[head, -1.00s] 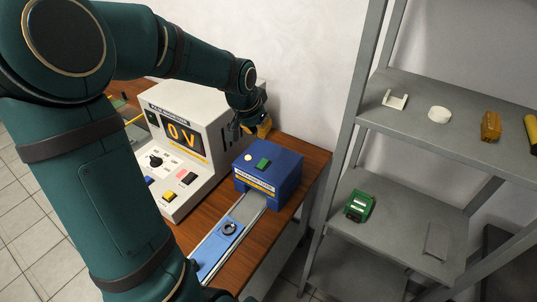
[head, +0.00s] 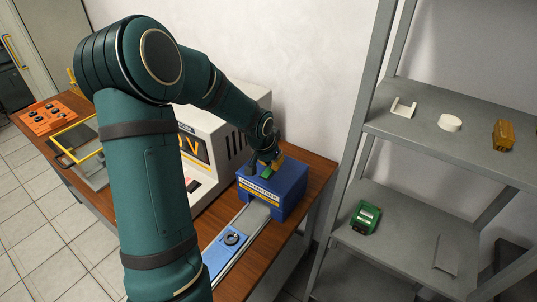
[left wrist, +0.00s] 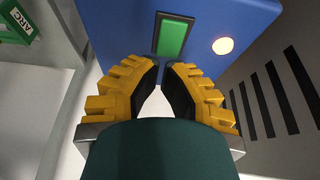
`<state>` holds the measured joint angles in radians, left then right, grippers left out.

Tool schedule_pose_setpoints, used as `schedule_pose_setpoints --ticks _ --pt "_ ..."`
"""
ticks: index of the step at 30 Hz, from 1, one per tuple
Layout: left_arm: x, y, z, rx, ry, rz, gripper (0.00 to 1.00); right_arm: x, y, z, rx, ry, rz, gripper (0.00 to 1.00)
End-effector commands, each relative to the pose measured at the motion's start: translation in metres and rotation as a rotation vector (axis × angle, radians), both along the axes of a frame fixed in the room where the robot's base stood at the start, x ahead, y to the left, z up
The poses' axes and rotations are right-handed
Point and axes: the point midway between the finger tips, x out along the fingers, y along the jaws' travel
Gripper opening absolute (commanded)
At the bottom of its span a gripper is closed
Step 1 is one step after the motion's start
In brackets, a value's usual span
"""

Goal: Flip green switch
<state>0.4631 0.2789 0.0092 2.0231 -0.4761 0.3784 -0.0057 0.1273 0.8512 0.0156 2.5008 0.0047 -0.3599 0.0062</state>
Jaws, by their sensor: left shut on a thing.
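The green switch (head: 266,173) sits on top of the blue box (head: 288,207), beside the grey-white console. In the left wrist view the switch (left wrist: 173,38) is a green rectangle in a dark frame, next to a round pale button (left wrist: 223,46). My left gripper (head: 272,163) is at the top of the box, right by the switch. Its yellow-backed fingers (left wrist: 169,68) are brought nearly together, with their tips close to the near end of the switch. Anything between them cannot be made out, nor whether they touch the switch. My right gripper is not in view.
A rail with a blue slider (head: 228,243) runs out from the box. The console (head: 236,120) stands close on its left. A grey shelf (head: 450,160) at right carries a green device (head: 365,217) and small parts. An orange panel (head: 50,117) lies far left.

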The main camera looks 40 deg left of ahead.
Motion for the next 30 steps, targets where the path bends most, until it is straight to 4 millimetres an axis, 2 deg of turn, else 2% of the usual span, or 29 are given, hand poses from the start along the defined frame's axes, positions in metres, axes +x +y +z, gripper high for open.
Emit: schedule_pose_setpoints --ticks 1,6,18,25,30 --pt "0.001 0.0 -0.007 -0.002 0.002 0.001 0.0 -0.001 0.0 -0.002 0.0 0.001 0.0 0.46" --pt "0.003 0.0 -0.015 0.0 0.0 0.0 0.0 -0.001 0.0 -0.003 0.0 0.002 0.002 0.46" --pt "0.003 0.0 -0.017 -0.001 0.006 0.001 0.0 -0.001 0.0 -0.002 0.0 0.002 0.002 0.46" --pt "0.008 0.0 -0.022 -0.015 0.131 0.0 0.0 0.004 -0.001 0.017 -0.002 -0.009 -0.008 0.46" --pt "0.007 0.001 -0.025 -0.015 0.127 0.002 0.0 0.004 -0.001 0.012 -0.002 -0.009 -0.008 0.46"
